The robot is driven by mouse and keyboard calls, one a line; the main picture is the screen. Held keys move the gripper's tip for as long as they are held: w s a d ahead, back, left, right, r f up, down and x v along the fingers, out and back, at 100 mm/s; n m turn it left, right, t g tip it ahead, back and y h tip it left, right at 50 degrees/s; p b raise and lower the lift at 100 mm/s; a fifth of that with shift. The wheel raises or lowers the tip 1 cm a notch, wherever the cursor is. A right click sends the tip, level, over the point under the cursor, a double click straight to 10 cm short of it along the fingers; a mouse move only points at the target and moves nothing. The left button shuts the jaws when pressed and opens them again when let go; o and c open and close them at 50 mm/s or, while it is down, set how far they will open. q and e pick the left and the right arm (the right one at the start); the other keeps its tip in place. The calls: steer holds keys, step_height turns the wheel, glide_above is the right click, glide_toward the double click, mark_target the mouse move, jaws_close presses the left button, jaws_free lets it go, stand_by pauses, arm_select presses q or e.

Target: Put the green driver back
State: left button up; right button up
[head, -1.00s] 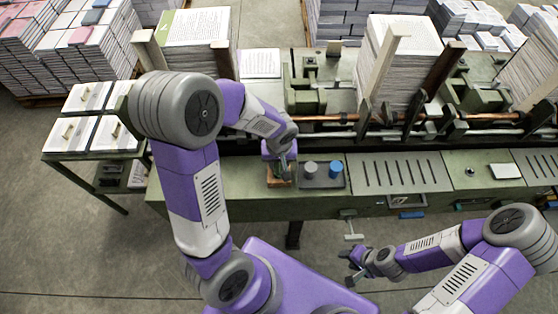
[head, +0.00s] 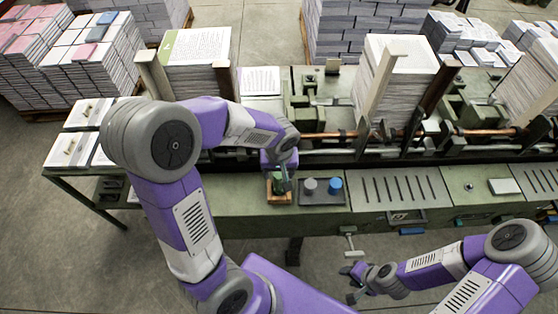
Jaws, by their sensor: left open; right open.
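A small green piece (head: 277,180), which looks like the green driver, stands in a small wooden block (head: 270,196) on the green machine's front ledge. My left gripper (head: 284,186) is open just above and beside it, pointing down; its fingers partly hide the green piece. I cannot tell whether they touch it. My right gripper (head: 352,282) is open and empty, low in front of the machine, away from the ledge.
A dark tray (head: 322,200) right of the block holds a grey cylinder (head: 309,186) and a blue cylinder (head: 335,186). Paper stacks (head: 395,80) and rails stand behind. A side table (head: 60,168) with paper stacks is at the left.

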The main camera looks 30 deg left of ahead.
arm_select(q)
steer(key=r, duration=0.6)
steer(key=shift+s+d+r+p, duration=0.2)
steer(key=shift+s+r+p, duration=0.1)
steer(key=shift+s+r, duration=0.05)
arm_select(e)
steer(key=shift+r, duration=0.4)
